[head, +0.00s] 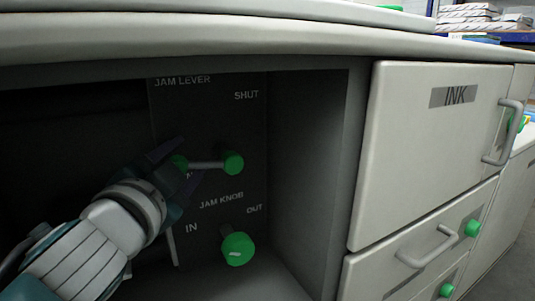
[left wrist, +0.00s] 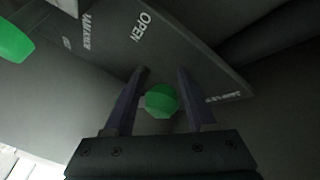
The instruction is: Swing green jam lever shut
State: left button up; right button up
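The jam lever (head: 208,164) is a pale rod on a dark panel inside an open compartment. It lies nearly level, with a green piece at its right end (head: 233,162) and a green knob at its left end (head: 180,163). My left gripper (head: 183,163) reaches in from the left, its fingers on either side of the left-end knob. In the left wrist view, the green knob (left wrist: 162,100) shows between the two spread fingers (left wrist: 162,85), with small gaps beside it. The SHUT label is at upper right; the OPEN label is partly hidden. My right gripper is not in view.
The green jam knob (head: 237,248) sticks out below the lever. The compartment's right wall (head: 312,180) and the counter edge (head: 250,35) above bound the space. An INK door (head: 425,130) and drawers with handles are at right.

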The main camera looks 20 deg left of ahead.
pick_arm(q)
grip_shut()
jog(key=shift+r, duration=0.2)
dwell(0.9)
